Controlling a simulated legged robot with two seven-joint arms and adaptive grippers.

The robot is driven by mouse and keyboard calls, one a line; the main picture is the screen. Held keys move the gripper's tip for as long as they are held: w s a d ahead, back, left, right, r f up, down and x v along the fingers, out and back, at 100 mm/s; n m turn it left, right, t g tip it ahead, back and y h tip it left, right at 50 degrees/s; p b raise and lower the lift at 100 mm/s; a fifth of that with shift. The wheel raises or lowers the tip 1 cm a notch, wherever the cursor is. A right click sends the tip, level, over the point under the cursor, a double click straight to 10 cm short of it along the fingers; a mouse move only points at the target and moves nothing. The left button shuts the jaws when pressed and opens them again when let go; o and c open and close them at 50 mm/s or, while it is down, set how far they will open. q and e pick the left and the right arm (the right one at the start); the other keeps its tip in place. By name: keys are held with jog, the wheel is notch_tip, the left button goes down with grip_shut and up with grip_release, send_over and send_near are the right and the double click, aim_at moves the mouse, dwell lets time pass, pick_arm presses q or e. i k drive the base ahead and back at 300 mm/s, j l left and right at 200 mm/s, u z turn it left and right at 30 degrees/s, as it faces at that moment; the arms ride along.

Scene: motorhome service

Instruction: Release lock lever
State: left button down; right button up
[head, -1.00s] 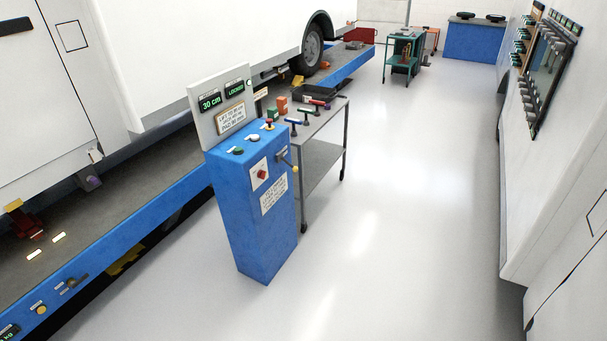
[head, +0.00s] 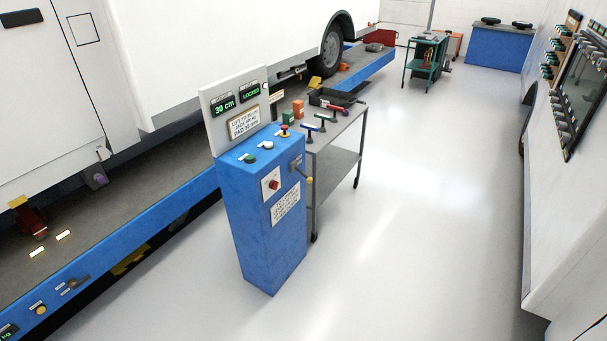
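The console stands upright on the floor. Its white top panel (head: 208,105) has two green displays, reading "30 cm" and "LOCKED". The sloped top carries a green button (head: 249,159), a white button (head: 267,146) and a red button on yellow (head: 285,130). A red switch (head: 272,185) sits on the front. Neither of my grippers is in view.
A grey wheeled cart (head: 335,160) with T-handled tools stands just behind the console. A blue lift platform (head: 130,215) under a white motorhome (head: 210,45) runs along the left. The floor (head: 430,220) to the right is clear up to a white vehicle.

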aim_at(309, 180)
jog(key=i+l, duration=0.1)
jog(key=i, duration=0.6)
jog(key=i+u, duration=0.1)
jog(key=i, duration=0.6)
jog(key=i+l, duration=0.2)
jog(key=i, duration=0.45)
jog(key=j+u, duration=0.05)
